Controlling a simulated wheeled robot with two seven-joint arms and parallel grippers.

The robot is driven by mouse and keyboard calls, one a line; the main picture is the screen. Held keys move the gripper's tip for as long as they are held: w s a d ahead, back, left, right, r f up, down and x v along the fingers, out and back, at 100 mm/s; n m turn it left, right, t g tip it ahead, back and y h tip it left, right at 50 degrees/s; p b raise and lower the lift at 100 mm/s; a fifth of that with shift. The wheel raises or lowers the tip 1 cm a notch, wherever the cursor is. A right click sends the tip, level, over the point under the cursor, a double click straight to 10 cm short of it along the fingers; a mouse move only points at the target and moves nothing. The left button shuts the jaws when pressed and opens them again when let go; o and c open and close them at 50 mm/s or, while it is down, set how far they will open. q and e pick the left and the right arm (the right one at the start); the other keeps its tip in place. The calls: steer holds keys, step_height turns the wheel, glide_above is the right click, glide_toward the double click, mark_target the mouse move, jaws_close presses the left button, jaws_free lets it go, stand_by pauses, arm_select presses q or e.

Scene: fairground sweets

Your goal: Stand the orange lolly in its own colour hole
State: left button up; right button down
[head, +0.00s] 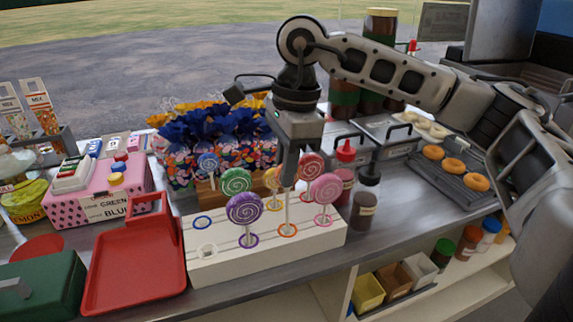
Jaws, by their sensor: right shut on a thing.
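My right gripper (287,172) comes down from above, shut on the orange lolly, whose head is mostly hidden by the fingers. The lolly's white stick (288,212) is upright and its lower end appears at the orange-ringed hole (288,230) in the white block (225,265). I cannot tell how deep it sits. A purple lolly (244,208) and a pink lolly (325,188) stand in their own-coloured rings. A yellow lolly (270,179) and a red lolly (311,167) are close around the gripper. My left gripper is not in view.
The blue-ringed hole (202,222) and a pale-ringed hole (207,250) are empty. Blue (207,163) and green (236,181) lollies stand behind. A red tray (133,265) lies left, empty. Sauce bottles (364,208) stand close right of the block.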

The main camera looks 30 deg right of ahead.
steer(key=shift+f, duration=0.1)
steer(key=shift+f, duration=0.15)
steer(key=shift+f+b, duration=0.15)
steer(key=shift+b, duration=0.35)
steer(key=shift+f+b, duration=0.45)
steer(key=shift+f, duration=0.05)
steer(key=shift+f+b, duration=0.6)
steer(key=shift+f, duration=0.1)
